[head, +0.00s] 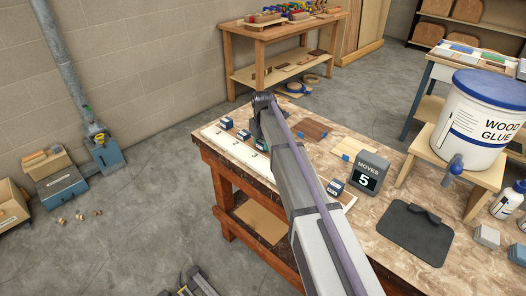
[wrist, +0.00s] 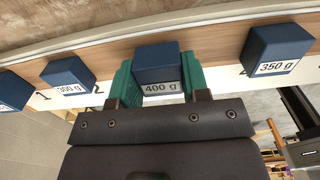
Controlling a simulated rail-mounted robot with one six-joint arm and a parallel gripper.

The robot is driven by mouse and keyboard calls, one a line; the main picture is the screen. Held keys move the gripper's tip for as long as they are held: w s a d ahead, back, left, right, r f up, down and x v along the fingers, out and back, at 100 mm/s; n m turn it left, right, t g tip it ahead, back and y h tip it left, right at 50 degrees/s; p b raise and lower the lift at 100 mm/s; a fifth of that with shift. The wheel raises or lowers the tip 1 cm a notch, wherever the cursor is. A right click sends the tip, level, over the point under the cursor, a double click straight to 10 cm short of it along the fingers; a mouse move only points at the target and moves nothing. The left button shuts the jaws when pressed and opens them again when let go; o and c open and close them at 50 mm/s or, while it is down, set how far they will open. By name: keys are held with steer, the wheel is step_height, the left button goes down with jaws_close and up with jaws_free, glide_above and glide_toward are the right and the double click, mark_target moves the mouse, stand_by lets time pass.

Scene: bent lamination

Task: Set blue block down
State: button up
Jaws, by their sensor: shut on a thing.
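My gripper (wrist: 159,76) has green fingers shut on a blue block (wrist: 157,60) labelled 400 g, one finger on each side. The block is upright over or on the numbered white and wood board; I cannot tell whether it touches. In the head view my gripper (head: 262,141) is at the board (head: 220,138), and my arm hides most of the held block. A 300 g blue block (wrist: 68,76) is to its left in the wrist view, and a 350 g one (wrist: 277,49) to its right. Another blue block (wrist: 11,90) is cut off at the left edge.
A display (head: 366,174) reading MOVES 5 stands on the workbench (head: 385,199). Wood sheets (head: 307,130) lie behind the arm. Another blue block (head: 335,187) is right of the arm.

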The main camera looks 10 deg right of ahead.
steer(key=shift+f+p, duration=0.1)
steer(key=shift+p, duration=0.2)
jaws_close()
steer(key=shift+f, duration=0.25)
steer(key=o, duration=1.2)
jaws_free()
step_height(320, 180, up, 13)
steer(key=p, duration=1.2)
steer(key=s+m, duration=0.8)
steer(key=s, duration=0.3)
steer(key=s+m, duration=0.8)
steer(key=s, duration=0.3)
steer(key=s+m, duration=0.9)
steer(key=s, duration=0.2)
steer(key=shift+s+f, duration=0.1)
steer(key=shift+f, duration=0.2)
